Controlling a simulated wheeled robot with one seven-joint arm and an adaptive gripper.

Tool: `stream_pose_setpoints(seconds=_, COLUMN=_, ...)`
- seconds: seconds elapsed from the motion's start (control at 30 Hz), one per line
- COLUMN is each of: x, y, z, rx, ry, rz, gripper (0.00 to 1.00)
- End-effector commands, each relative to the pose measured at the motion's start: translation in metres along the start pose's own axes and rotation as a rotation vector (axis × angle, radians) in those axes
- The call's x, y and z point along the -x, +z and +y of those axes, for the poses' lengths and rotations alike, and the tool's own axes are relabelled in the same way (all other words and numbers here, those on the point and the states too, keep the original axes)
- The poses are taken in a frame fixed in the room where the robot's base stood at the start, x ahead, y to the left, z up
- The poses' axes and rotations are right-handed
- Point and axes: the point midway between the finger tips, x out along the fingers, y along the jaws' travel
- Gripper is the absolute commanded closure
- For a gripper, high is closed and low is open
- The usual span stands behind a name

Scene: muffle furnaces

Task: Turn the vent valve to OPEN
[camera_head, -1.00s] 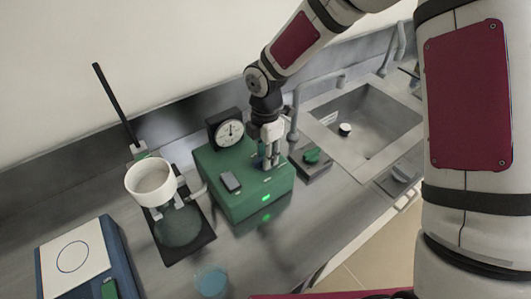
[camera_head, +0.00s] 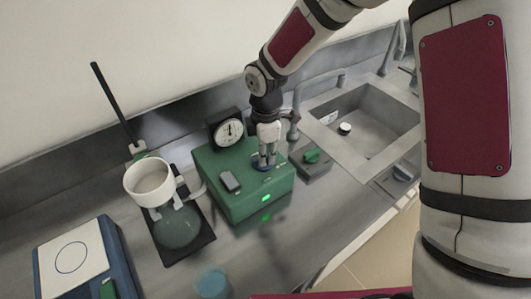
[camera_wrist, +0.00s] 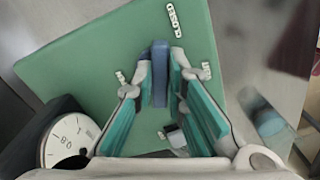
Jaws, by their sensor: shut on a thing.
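The vent valve shows in the wrist view as an upright blue handle (camera_wrist: 160,75) on top of the green box. In the head view only a bit of blue (camera_head: 262,167) shows under my fingers. My gripper (camera_head: 265,160) points down at the box top. It is shut on the blue handle, with one finger on each side of it in the wrist view (camera_wrist: 161,70). Small white labels (camera_wrist: 173,20) lie around the valve, but their text is too small to read. The green box (camera_head: 233,203) has a lit green lamp at its front.
A round dial gauge (camera_head: 229,132) stands at the back of the box. A grey switch (camera_head: 230,182) sits on its top left. A stand with a white funnel (camera_head: 149,184) and flask is left. A small block with a green knob (camera_head: 311,157) and a sink (camera_head: 362,125) are right.

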Motion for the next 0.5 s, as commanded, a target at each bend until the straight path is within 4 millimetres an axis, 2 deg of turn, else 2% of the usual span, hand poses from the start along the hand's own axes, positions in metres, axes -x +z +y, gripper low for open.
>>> stream_pose_setpoints(seconds=0.5, x=0.0003, y=-0.0012, z=-0.0024, rx=-0.49, ry=0.001, rz=0.0, gripper=1.0)
